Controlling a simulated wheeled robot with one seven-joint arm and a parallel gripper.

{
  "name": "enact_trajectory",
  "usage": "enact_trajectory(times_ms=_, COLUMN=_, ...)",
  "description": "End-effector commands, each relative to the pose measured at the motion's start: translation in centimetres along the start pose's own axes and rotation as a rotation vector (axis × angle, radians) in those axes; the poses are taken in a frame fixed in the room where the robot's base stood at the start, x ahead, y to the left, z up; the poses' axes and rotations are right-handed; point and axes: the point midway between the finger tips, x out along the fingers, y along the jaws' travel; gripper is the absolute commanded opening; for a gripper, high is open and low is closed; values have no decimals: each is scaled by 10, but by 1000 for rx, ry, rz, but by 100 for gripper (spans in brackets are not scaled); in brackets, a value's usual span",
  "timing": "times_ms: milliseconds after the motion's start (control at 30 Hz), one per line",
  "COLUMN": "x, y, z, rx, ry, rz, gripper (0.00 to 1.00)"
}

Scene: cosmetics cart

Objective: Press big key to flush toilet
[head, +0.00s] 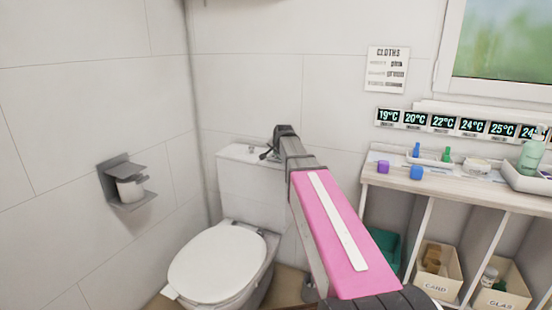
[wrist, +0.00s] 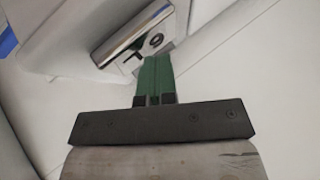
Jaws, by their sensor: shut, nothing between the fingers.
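The white toilet (head: 215,265) stands in the corner with its seat lid down. Its cistern (head: 245,175) is behind it, against the wall. In the wrist view a flush plate lies on the cistern top (wrist: 75,35), with a long shiny chrome key (wrist: 132,32) and a smaller part with a round mark (wrist: 156,41) beside it. My gripper (head: 266,154) is over the right part of the cistern top. In the wrist view its green fingers (wrist: 157,60) are together and empty, with tips at the plate's near edge. I cannot tell whether they touch it.
A paper holder (head: 125,182) is on the left wall. A shelf unit (head: 470,195) with bottles, coloured blocks and labelled bins stands to the right. A green bin (head: 385,248) shows beside my arm. A row of temperature displays (head: 445,122) is above the shelf.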

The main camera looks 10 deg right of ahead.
Motion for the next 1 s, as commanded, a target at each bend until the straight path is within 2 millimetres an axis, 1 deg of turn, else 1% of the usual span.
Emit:
enact_trajectory(times_ms=233, x=-8, y=-6, z=-6, rx=0, ry=0, rz=1, gripper=0)
enact_trajectory(times_ms=667, x=-11, y=-8, z=-8, rx=0, ry=1, rz=0, gripper=0)
enact_trajectory(times_ms=1000, x=-29, y=-22, z=-22, rx=0, ry=2, rz=-1, gripper=0)
